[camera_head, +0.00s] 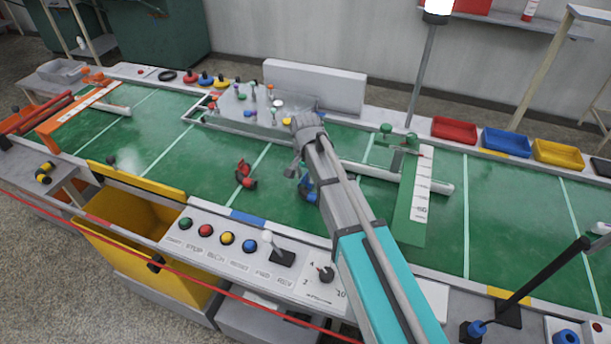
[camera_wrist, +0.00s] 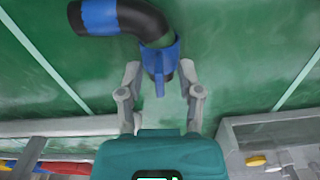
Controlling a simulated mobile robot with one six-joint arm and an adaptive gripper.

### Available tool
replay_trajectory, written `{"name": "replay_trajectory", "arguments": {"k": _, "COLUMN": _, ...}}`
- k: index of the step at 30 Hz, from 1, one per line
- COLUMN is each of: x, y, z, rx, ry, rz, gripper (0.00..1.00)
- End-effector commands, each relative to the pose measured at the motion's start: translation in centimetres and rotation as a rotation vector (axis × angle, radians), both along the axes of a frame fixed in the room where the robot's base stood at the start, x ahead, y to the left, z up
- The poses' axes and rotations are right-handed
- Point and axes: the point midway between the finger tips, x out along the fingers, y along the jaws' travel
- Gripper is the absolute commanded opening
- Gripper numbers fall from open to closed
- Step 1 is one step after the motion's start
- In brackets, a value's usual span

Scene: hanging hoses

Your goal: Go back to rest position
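My gripper (camera_wrist: 160,72) is open in the wrist view, its two grey fingers spread apart. A black elbow hose with blue bands (camera_wrist: 125,17) lies on the green surface just beyond the fingers. Its blue end piece (camera_wrist: 160,62) sits between the fingertips, with visible gaps on both sides. In the head view my gripper (camera_head: 297,168) points down over the middle of the table, and the blue hose piece (camera_head: 308,188) lies beside it, partly hidden by my arm. A red hose piece (camera_head: 245,174) lies to the left.
The long green table (camera_head: 185,165) has a button panel (camera_head: 235,255) and yellow bin (camera_head: 135,245) at the front. A grey tray of small parts (camera_head: 235,105) and a white upright panel (camera_head: 315,88) stand behind. Red, blue and yellow trays line the back right. A pole (camera_head: 422,75) rises behind the table.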

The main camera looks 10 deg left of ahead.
Motion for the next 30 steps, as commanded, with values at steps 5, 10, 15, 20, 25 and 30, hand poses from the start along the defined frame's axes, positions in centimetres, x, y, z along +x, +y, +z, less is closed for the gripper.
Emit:
{"name": "replay_trajectory", "arguments": {"k": 5, "x": 0.0, "y": 0.0, "z": 0.0, "rx": 0.000, "ry": 0.000, "rz": 0.000, "gripper": 0.49}}
{"name": "replay_trajectory", "arguments": {"k": 10, "x": 0.0, "y": 0.0, "z": 0.0, "rx": 0.000, "ry": 0.000, "rz": 0.000, "gripper": 0.49}}
{"name": "replay_trajectory", "arguments": {"k": 15, "x": 0.0, "y": 0.0, "z": 0.1, "rx": 0.000, "ry": 0.000, "rz": 0.000, "gripper": 0.49}}
{"name": "replay_trajectory", "arguments": {"k": 20, "x": 0.0, "y": 0.0, "z": 0.8, "rx": 0.000, "ry": 0.000, "rz": 0.000, "gripper": 0.49}}
{"name": "replay_trajectory", "arguments": {"k": 25, "x": 0.0, "y": 0.0, "z": 2.3, "rx": 0.000, "ry": 0.000, "rz": 0.000, "gripper": 0.49}}
{"name": "replay_trajectory", "arguments": {"k": 30, "x": 0.0, "y": 0.0, "z": 4.4, "rx": 0.000, "ry": 0.000, "rz": 0.000, "gripper": 0.49}}
